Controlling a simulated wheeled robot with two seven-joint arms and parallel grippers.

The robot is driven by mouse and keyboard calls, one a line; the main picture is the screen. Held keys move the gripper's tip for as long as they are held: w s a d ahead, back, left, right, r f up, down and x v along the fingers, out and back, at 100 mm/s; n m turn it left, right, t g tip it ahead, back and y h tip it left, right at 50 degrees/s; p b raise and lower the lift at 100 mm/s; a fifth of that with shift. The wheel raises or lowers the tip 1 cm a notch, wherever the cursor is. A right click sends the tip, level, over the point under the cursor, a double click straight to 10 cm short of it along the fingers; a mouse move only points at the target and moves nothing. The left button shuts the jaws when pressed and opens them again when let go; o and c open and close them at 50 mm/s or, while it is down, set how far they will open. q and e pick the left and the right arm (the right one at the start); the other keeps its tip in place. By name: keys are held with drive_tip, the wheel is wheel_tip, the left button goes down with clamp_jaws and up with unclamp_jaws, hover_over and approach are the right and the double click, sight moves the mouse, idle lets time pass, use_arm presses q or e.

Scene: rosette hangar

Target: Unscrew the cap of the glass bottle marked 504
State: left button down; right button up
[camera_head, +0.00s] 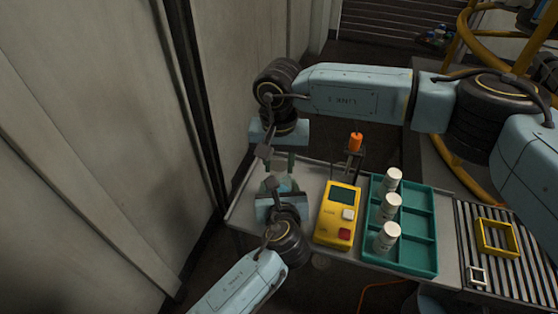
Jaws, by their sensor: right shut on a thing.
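A pale, glassy bottle (286,184) stands at the left end of the grey table, mostly hidden between my two grippers. No number can be read on it. My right gripper (279,168) points down from above and is shut at the bottle's top, where the cap is; the cap itself is hidden by the fingers. My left gripper (277,190) reaches in from the front, close against the bottle. Its fingers are hidden by its own body, so its hold cannot be seen.
A yellow device (338,213) with a screen and buttons lies right of the bottle. A teal tray (420,256) holds three white bottles (390,206). An orange-topped item (355,142) stands behind. A roller conveyor (520,265) carries a yellow frame (497,252). A wall rises at left.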

sight(279, 165)
drive_tip(key=shift+r, duration=0.15)
drive_tip(key=shift+r, duration=0.95)
drive_tip(key=shift+r, duration=0.1)
drive_tip(key=shift+r, duration=1.95)
use_arm(q)
drive_tip(key=shift+c, duration=1.8)
unclamp_jaws()
drive_tip(key=shift+s, duration=0.1)
